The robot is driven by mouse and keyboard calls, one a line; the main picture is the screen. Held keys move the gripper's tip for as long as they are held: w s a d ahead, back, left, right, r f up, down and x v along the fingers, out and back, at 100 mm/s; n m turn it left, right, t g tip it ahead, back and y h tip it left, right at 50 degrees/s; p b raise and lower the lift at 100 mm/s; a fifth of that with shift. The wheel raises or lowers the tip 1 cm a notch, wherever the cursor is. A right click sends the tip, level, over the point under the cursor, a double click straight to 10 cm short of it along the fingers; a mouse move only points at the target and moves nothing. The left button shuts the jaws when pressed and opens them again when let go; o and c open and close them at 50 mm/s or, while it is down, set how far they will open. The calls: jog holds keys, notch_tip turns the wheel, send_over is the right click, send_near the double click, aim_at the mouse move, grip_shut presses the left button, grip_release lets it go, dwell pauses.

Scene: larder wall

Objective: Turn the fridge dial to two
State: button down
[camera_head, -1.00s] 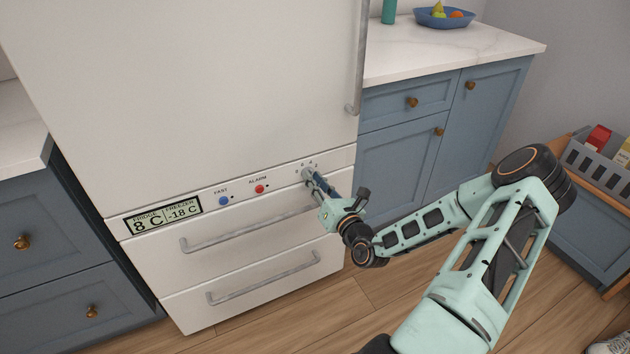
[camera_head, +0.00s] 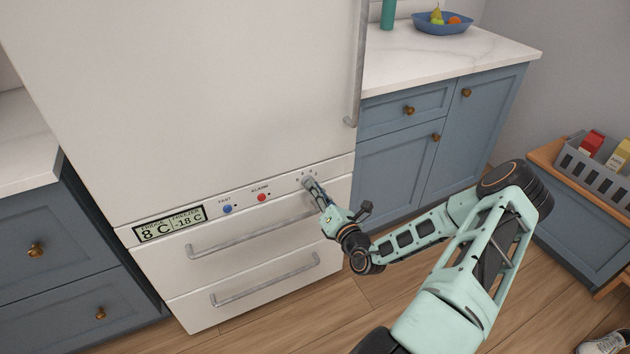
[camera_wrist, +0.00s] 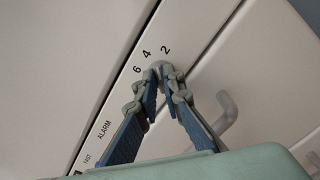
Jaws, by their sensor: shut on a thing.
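The fridge dial (camera_wrist: 161,66) is a small pale knob on the control strip, mostly hidden between my fingertips in the wrist view. The printed numbers 6, 4 and 2 show around its far side; which one it points at is not clear. My gripper (camera_wrist: 163,76) is shut on the dial, one finger on each side. In the head view my gripper (camera_head: 309,183) reaches the right end of the strip and covers the dial. The display (camera_head: 169,224) at the strip's left end reads 8 C for the fridge and -18 C for the freezer.
A blue FAST button (camera_head: 228,209) and a red ALARM button (camera_head: 262,197) sit left of the dial. Two drawer handles (camera_head: 250,237) (camera_head: 265,280) jut out below, and a tall door handle (camera_head: 356,70) stands above right. Blue cabinets (camera_head: 400,180) flank the fridge.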

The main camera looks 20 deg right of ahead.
jog(key=m+p, duration=0.3)
jog(key=m, duration=0.2)
jog(key=shift+f, duration=0.1)
dwell(0.5)
jog(key=c, duration=2.1)
grip_release()
jog(key=s, duration=1.2)
jog(key=shift+d, duration=0.25)
jog(key=shift+a, duration=0.1)
